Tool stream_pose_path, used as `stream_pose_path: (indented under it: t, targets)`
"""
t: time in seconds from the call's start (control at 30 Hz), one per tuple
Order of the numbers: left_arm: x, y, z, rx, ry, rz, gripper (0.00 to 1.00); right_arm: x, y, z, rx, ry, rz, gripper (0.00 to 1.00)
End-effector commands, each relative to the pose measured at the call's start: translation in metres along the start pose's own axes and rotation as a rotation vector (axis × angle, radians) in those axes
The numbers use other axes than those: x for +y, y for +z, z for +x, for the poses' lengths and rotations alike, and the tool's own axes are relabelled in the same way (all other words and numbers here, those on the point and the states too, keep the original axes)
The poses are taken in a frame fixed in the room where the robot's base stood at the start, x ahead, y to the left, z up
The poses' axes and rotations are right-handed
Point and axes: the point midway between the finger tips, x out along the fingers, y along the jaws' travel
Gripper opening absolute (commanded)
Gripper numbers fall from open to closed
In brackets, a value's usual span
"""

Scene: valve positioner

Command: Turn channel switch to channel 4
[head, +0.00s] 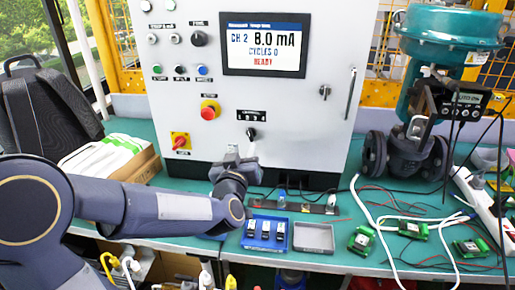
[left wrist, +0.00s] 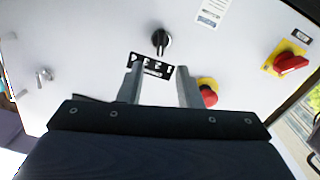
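The channel switch (head: 251,133) is a small black knob low on the light grey control cabinet, with a black numbered label (head: 251,115) above it. The display (head: 265,45) reads CH 2, 8.0 mA, CYCLES 0, READY. My left gripper (head: 240,155) is just below and left of the switch, its fingers towards the cabinet. In the left wrist view, the switch (left wrist: 161,40) lies beyond the spread fingers of my left gripper (left wrist: 159,80), apart from them. The label (left wrist: 150,67) shows partly between the fingers. My right gripper is not in view.
A red emergency button (head: 209,110) and a red-yellow rotary switch (head: 181,142) are left of the channel switch. A blue tray (head: 247,242), a grey tray (head: 331,246) and green boards (head: 361,240) lie on the table. A valve (head: 405,155) with cables stands at the right.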

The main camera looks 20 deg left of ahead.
Motion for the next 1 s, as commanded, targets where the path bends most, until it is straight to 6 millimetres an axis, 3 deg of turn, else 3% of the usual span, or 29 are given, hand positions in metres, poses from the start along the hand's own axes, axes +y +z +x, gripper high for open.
stream_pose_path:
  t: [0.17,0.53,0.93,1.0]
  targets:
    - [-0.001,-0.001,0.016,0.017,-0.013,0.005,0.32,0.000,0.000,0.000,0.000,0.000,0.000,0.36]
    - [-0.002,-0.002,0.070,0.015,-0.011,0.005,0.32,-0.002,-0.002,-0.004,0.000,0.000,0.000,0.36]
    - [-0.002,-0.002,0.079,0.015,-0.010,0.004,0.32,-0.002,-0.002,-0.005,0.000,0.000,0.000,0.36]
    - [-0.002,-0.002,0.079,0.015,-0.010,0.004,0.23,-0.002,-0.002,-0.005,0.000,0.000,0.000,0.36]
